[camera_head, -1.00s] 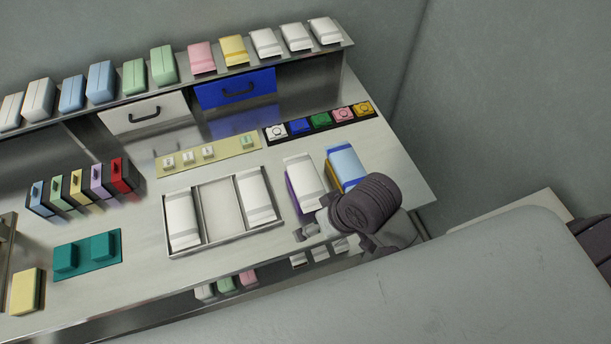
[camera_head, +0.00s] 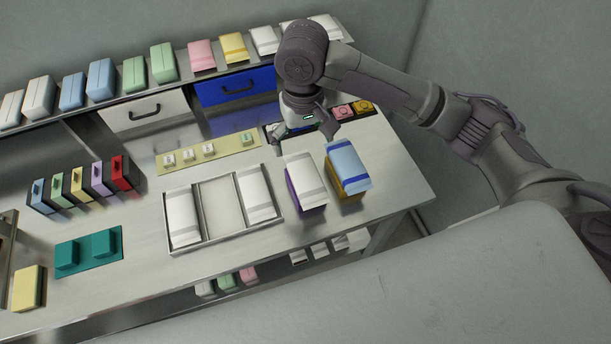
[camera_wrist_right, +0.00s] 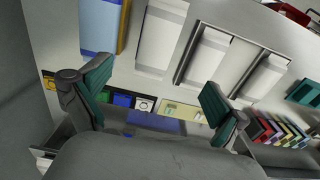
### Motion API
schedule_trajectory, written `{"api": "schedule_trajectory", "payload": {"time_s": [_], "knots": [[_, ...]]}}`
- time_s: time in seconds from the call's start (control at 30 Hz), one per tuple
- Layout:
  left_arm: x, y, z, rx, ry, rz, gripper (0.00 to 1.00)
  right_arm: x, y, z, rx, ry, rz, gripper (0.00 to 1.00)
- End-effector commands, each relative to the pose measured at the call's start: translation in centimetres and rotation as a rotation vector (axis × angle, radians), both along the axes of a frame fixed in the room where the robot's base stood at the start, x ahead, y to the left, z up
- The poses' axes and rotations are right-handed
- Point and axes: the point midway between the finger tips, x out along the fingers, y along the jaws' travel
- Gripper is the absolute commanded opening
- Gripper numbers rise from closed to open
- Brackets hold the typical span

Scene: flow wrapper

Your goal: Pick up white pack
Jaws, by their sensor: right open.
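A white pack (camera_head: 305,173) lies on a purple block at the right of the steel table; it also shows in the right wrist view (camera_wrist_right: 160,38). Two more white packs lie in the metal tray, one in its left compartment (camera_head: 183,220) and one in its right compartment (camera_head: 256,194). My right gripper (camera_head: 303,132) is open and empty, just behind the white pack on the purple block, over the row of coloured buttons. Its fingers are spread in the right wrist view (camera_wrist_right: 152,103). My left gripper is not in view.
A blue pack (camera_head: 346,165) on a yellow block stands close to the right of the white pack. The tray's middle compartment (camera_head: 220,208) is empty. My right arm partly hides the shelf (camera_head: 190,84) with several packs and the buttons.

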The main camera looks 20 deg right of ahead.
Motion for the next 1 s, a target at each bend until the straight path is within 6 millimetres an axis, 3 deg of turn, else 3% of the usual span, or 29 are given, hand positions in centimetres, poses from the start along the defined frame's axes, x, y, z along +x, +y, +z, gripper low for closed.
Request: {"api": "schedule_trajectory", "payload": {"time_s": [0.33,1.0], "knots": [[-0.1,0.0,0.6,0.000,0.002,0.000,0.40,0.0,-0.1,-6.4,-0.001,0.003,-0.002,0.98],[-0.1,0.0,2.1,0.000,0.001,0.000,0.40,0.1,-0.4,-13.1,0.001,-0.001,0.002,0.98]]}}
